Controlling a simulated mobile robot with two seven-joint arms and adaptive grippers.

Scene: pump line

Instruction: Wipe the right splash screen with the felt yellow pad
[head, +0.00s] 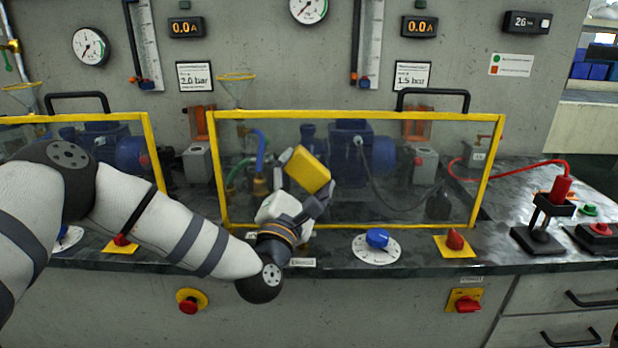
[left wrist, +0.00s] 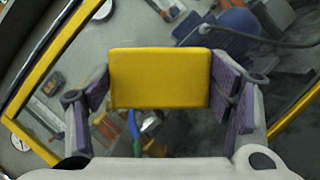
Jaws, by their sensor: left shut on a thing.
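The yellow pad (head: 307,170) is held in my left gripper (head: 303,188), in front of the right splash screen (head: 330,200). In the left wrist view the pad (left wrist: 160,78) sits between the two purple-lined fingers of the gripper (left wrist: 165,85). The right splash screen is a clear pane in a yellow frame with a black handle on top; its frame also shows in the left wrist view (left wrist: 50,65). The pad overlaps the left-middle part of the pane; I cannot tell whether it touches. My right gripper is not in view.
Behind the pane stand a blue pump (head: 352,150) and hoses. On the bench in front are a blue knob (head: 377,238) and a red switch (head: 455,240). A left splash screen (head: 152,150) is beside my arm.

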